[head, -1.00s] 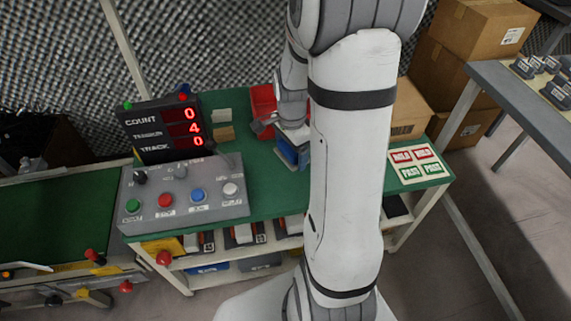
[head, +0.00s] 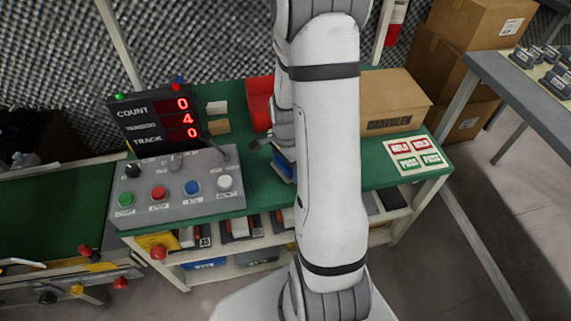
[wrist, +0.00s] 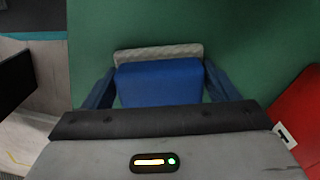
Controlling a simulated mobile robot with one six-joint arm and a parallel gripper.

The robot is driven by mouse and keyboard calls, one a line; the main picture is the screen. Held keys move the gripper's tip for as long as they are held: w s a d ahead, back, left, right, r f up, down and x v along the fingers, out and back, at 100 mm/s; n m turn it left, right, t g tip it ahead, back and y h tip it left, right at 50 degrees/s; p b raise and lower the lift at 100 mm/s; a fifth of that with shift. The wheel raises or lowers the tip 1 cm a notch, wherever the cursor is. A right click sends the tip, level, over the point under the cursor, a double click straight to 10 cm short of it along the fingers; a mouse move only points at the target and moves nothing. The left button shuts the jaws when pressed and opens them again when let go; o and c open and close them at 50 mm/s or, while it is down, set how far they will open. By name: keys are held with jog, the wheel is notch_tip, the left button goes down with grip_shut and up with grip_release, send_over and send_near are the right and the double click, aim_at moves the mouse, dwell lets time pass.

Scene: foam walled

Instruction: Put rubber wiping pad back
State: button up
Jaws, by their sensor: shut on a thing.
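The rubber wiping pad (wrist: 158,88) is a blue block with a pale grey textured strip along its far edge. In the wrist view it sits between the two dark blue fingers of my gripper (wrist: 158,73), which is shut on it. Green bench top shows beyond the strip; I cannot tell whether the pad touches it. In the head view, a blue bit of the gripper end (head: 284,165) shows over the bench (head: 238,165), left of my arm. My arm hides the rest there.
A red bin (head: 260,103) stands behind the gripper; in the wrist view it is close at the right (wrist: 300,112). The control box (head: 180,188) and counter display (head: 157,122) are at left. A cardboard box (head: 395,100) and sign card (head: 416,154) are at right.

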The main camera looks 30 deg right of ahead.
jog(key=shift+f, duration=0.2)
jog(key=o, duration=1.1)
jog(key=shift+c, duration=0.2)
jog(key=shift+r, duration=0.1)
notch_tip(320, 180, up, 12)
jog(key=p, duration=0.3)
jog(key=s+a+r+n+t, duration=0.1)
jog(key=s+a+r+n, duration=1)
jog(key=n, duration=0.5)
jog(key=shift+s+a+r+n+t, duration=0.15)
jog(key=shift+s+a+n+t, duration=0.25)
jog(key=shift+a, duration=0.3)
jog(key=shift+s+r, duration=0.1)
